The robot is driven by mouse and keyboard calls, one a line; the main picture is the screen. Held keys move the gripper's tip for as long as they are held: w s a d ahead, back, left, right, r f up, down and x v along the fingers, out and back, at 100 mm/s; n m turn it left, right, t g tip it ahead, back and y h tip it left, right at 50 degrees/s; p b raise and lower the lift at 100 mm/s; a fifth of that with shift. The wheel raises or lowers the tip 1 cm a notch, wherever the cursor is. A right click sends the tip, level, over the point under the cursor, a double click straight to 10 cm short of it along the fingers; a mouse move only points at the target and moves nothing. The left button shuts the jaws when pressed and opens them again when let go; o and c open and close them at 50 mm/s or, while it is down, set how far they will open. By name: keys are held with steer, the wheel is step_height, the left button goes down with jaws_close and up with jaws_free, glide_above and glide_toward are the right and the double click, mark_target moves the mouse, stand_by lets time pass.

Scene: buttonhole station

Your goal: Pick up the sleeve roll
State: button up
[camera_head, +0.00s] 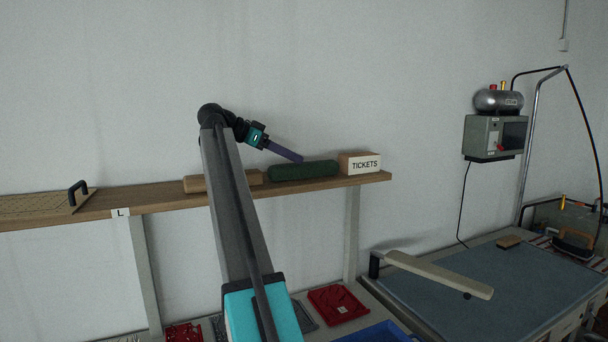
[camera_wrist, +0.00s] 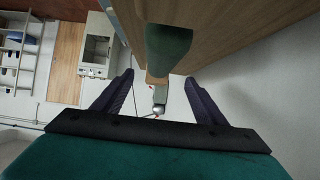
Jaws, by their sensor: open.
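The sleeve roll, a dark green rounded cylinder (camera_head: 303,171), lies lengthwise on the wooden wall shelf, left of the TICKETS box. In the wrist view, its green end (camera_wrist: 167,48) shows ahead, at the top middle, beyond and above the gap between the fingers. I cannot tell whether a finger touches the roll.
The shelf (camera_head: 150,197) also holds a tan TICKETS box (camera_head: 360,163), a wooden block (camera_head: 195,184) partly behind my arm, and a handled perforated board (camera_head: 40,204). Red trays (camera_head: 337,305) and a blue-grey ironing table (camera_head: 480,290) are below. The wall is close behind the shelf.

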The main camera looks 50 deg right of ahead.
mark_target(305, 162)
steer(key=shift+x, duration=0.8)
steer(key=shift+s+d, duration=0.1)
steer(key=shift+d, duration=0.05)
steer(key=shift+p+x, duration=1.55)
steer(key=shift+x, duration=0.9)
steer(key=shift+f, duration=0.1)
steer(key=shift+c, duration=0.5)
steer(key=c, duration=1.2)
